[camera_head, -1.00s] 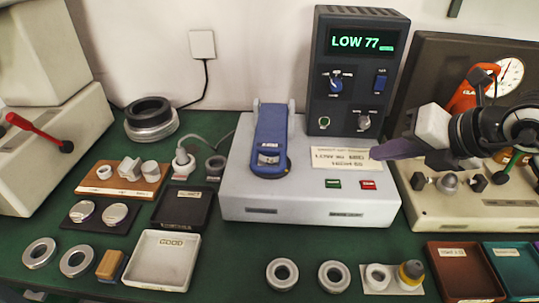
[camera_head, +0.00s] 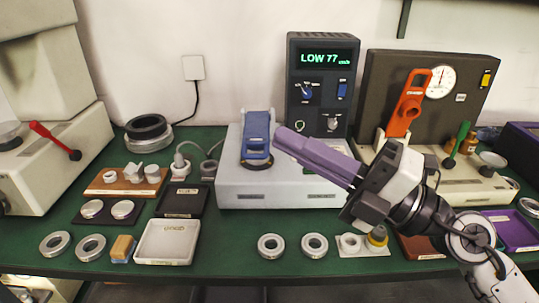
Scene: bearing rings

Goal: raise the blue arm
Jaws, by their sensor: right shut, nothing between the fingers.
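The blue arm (camera_head: 257,136) is hinged at the back of a pale grey tester base (camera_head: 240,196) and lies lowered, its front end down on the base top. My right gripper (camera_head: 280,133) reaches in from the right with long purple fingers. The fingers are closed together with nothing between them. Their tips are at the right edge of the blue arm, close to its upper part; I cannot tell whether they touch. My left gripper is not in view.
The dark display unit (camera_head: 293,80) reading LOW 77 stands behind the base. An orange lever (camera_head: 411,100) and gauge are at back right. Bearing rings (camera_head: 271,246) lie in front. A white GOOD tray (camera_head: 190,243) and a black tray (camera_head: 170,204) are at left.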

